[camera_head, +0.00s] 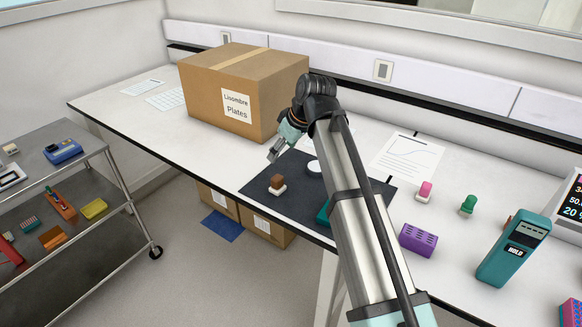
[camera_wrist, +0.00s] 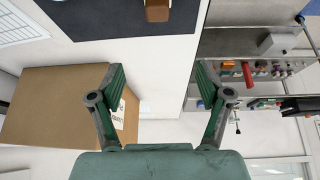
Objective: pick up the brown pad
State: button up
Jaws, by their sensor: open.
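The brown pad (camera_head: 277,182) is a small brown block on a white base. It stands on the left part of the dark mat (camera_head: 255,189) on the bench. In the wrist view the brown pad (camera_wrist: 157,10) is at the top edge, partly cut off. My gripper (camera_head: 274,153) is above the far left edge of the mat, near the cardboard box and apart from the pad. In the wrist view my gripper (camera_wrist: 158,76) has its two fingers spread with nothing between them.
A large cardboard box (camera_head: 198,98) stands behind and left of the mat. A white round item (camera_head: 314,166) and a teal item (camera_head: 322,212) are on the mat. Pink (camera_head: 425,190) and green (camera_head: 468,204) pieces and a purple block (camera_head: 418,240) stand to the right.

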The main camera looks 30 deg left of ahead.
aim_at(278, 178)
jog(key=shift+h, duration=0.5)
jog(key=p+x, duration=0.1)
jog(key=x, duration=0.2)
jog(key=d+p+x, duration=0.1)
jog(key=x, duration=0.2)
jog(key=d+p+x, duration=0.1)
jog(key=x, duration=0.2)
jog(key=shift+w+a+f, duration=0.2)
jog(key=shift+f, duration=0.55)
jog(key=shift+p+x, duration=1.3)
jog(key=shift+x, duration=1.3)
jog(key=shift+s, duration=0.1)
jog(key=shift+c, duration=0.3)
jog(key=c, duration=1.2)
